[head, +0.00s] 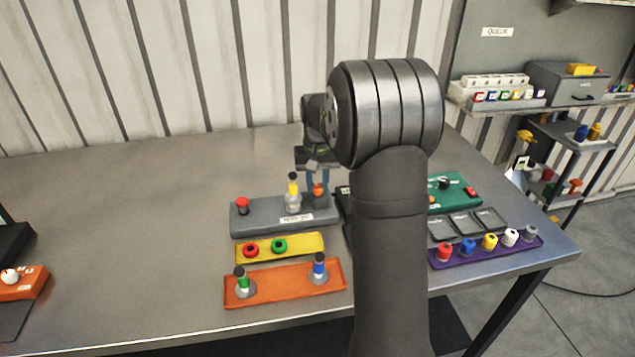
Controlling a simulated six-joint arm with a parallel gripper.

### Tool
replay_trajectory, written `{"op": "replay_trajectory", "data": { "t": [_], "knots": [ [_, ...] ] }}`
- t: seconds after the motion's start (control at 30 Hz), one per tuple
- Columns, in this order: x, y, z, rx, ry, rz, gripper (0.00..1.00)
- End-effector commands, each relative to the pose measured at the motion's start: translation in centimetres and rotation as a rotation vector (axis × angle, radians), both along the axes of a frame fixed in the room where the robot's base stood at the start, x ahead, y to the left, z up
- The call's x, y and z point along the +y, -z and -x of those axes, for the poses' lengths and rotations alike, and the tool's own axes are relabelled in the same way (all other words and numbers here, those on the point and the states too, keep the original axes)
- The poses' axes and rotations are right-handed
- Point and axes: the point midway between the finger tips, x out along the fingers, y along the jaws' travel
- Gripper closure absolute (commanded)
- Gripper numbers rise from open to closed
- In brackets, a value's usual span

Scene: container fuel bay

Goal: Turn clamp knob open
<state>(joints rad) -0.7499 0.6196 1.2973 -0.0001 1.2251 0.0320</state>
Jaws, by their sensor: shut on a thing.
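A grey fixture block (262,221) with a white label on its front edge stands on the bench. An orange clamp knob (318,188) sits at its right end. A clear vial (293,200) with a yellow band and dark cap stands upright beside it in the block. A red mushroom button (242,203) is at the block's left end. My gripper (318,184) points down from above with its fingers on either side of the orange knob, shut on it. My own arm hides what lies just right of the block.
In front are a yellow tray (305,243) with red and green rings and an orange tray (281,289) with green and blue vials. Right of my arm are a green panel (452,191) and a purple rack (478,254) with several coloured caps. The bench's left middle is clear.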

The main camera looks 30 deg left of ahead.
Motion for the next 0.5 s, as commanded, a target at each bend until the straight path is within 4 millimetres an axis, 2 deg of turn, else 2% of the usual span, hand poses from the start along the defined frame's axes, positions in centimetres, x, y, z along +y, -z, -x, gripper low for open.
{"op": "replay_trajectory", "data": {
  "t": [0.2,0.5],
  "knots": [
    [0.04,-0.13,-0.05,-0.002,0.122,-0.002,0.96],
    [0.05,-0.14,-0.05,-0.002,0.201,-0.002,0.96]
  ]
}}
